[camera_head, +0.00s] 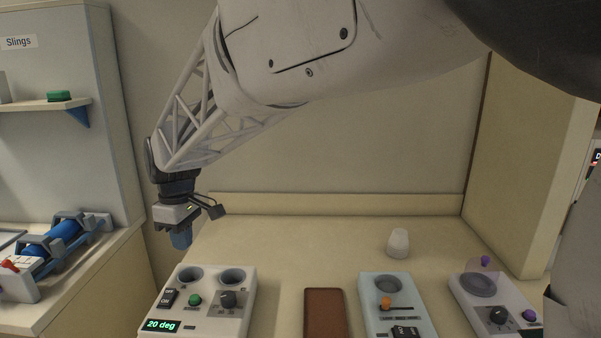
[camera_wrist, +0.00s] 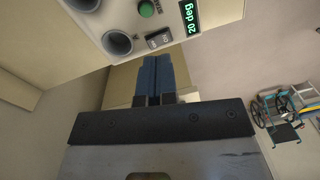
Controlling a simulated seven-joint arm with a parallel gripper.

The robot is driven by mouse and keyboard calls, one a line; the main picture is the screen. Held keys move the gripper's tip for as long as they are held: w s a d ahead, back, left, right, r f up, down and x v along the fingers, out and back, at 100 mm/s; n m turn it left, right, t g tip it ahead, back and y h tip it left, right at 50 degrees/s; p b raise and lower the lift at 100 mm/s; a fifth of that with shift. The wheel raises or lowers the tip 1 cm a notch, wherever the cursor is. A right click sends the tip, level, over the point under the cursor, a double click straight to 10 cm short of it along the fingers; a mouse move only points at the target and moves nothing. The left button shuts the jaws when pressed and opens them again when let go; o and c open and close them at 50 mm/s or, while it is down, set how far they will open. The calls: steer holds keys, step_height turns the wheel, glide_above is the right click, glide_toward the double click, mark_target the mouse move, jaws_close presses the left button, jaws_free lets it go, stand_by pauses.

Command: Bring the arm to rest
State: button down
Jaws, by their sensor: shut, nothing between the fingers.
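My gripper (camera_head: 181,238) hangs from my arm at the left of the head view, pointing down. It is above and behind the white control box with the green "20 deg" display (camera_head: 203,305), apart from it. In the wrist view the blue fingers of my gripper (camera_wrist: 158,62) lie side by side, shut with nothing visible between them. The same white box (camera_wrist: 140,22) shows at the top of that view, with two round wells, a green button and a switch.
A brown tray (camera_head: 325,315), a pale box with an orange knob (camera_head: 386,303) and a box with purple knobs (camera_head: 495,303) stand along the counter (camera_head: 300,250). A white cup (camera_head: 398,243) stands behind them. A shelf unit (camera_head: 55,150) is at left. A wheelchair (camera_wrist: 283,112) shows in the wrist view.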

steer(key=s+d+r+m+t, duration=0.1)
steer(key=s+d+m, duration=0.25)
steer(key=d, duration=0.95)
steer(key=s+d+r+m+t, duration=0.1)
steer(key=s+d+m, duration=0.25)
steer(key=d, duration=0.95)
steer(key=s+d+f+m, duration=0.2)
steer(key=s+d+m, duration=0.2)
steer(key=s+d, duration=0.4)
steer(key=s+d+f+m+t, duration=0.1)
steer(key=s+d+f+m, duration=0.2)
steer(key=s+d+m, duration=0.2)
steer(key=s+d, duration=0.3)
steer(key=d, duration=0.3)
steer(key=shift+s+f, duration=0.15)
steer(key=shift+f, duration=0.05)
steer(key=c, duration=1.8)
jaws_free()
steer(key=shift+d, duration=0.1)
